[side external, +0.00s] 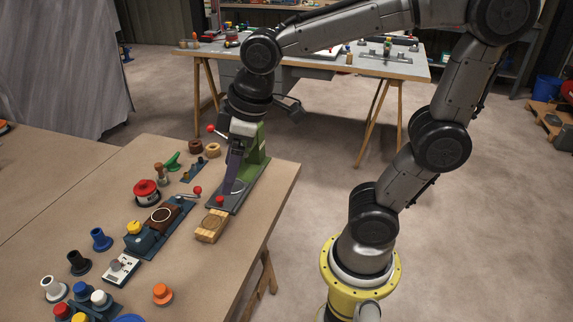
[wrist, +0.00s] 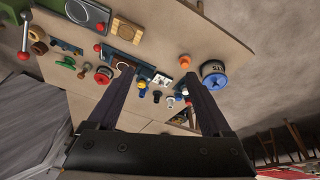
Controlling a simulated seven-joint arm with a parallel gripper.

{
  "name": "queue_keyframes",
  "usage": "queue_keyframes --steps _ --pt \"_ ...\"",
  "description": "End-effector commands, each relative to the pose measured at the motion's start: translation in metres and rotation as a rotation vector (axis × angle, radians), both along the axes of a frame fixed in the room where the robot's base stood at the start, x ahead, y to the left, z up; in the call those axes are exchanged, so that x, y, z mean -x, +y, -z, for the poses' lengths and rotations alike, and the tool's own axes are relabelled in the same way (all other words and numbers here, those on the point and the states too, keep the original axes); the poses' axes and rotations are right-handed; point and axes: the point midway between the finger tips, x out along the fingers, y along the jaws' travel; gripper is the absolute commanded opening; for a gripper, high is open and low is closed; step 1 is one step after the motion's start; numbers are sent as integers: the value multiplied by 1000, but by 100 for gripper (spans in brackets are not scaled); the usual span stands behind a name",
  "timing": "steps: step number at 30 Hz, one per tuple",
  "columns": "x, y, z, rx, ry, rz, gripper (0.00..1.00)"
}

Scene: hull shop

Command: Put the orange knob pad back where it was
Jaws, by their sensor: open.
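The orange knob pad (side external: 162,294) stands alone on the tan workbench near its front edge in the side view. It shows in the wrist view (wrist: 185,58) beyond the fingertips, toward the right finger. My gripper (side external: 233,188) is open and empty, above the bench's right part beside the green press (side external: 252,152), well away from the orange pad. In the wrist view both dark fingers (wrist: 158,76) are spread with nothing held between them. Other knob pads stand at the left: white (side external: 52,287), black (side external: 78,262) and blue (side external: 101,238).
A rack (side external: 85,295) with coloured knobs stands at the lower left. A white switch box (side external: 121,269), a dark blue fixture (side external: 149,242), a red spool (side external: 146,193) and a wooden block (side external: 211,226) crowd the middle. Bare bench surrounds the orange pad's right side.

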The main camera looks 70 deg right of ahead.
Motion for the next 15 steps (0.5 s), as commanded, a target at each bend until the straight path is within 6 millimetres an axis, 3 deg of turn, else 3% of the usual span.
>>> queue_keyframes --steps 3,6,10,15 --pt "43 -20 -7 -45 -74 160 84" --pt "69 -29 -5 -78 -117 265 84" --pt "89 -35 -1 -104 -151 346 84" --pt "96 -37 2 -115 -161 378 84"
